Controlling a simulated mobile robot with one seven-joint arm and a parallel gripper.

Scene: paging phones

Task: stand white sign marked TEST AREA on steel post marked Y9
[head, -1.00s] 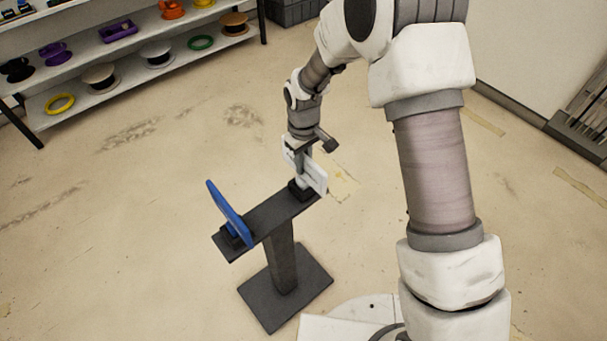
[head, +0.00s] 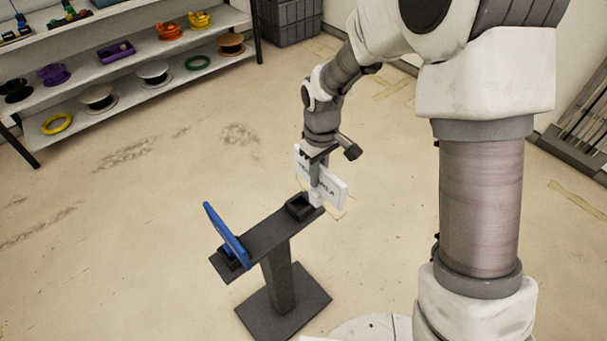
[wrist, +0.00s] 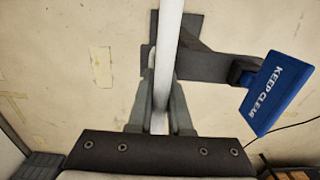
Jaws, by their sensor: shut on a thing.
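My gripper (head: 315,180) is shut on the white sign (head: 334,190), whose black lettering shows partly, with AREA legible at the right. The sign is upright, with its foot just above and right of the empty dark socket (head: 299,205) at the right end of a dark stand (head: 264,236). In the wrist view the sign (wrist: 168,35) is seen edge-on between the two fingers (wrist: 161,95). I cannot make out a steel post marked Y9 in either view.
A blue KEEP CLEAR sign (head: 227,235) stands in the stand's left socket; it also shows in the wrist view (wrist: 275,90). A shelf (head: 130,85) with spools is at the back left, a dark crate (head: 290,22) behind. The floor around the stand is mostly clear.

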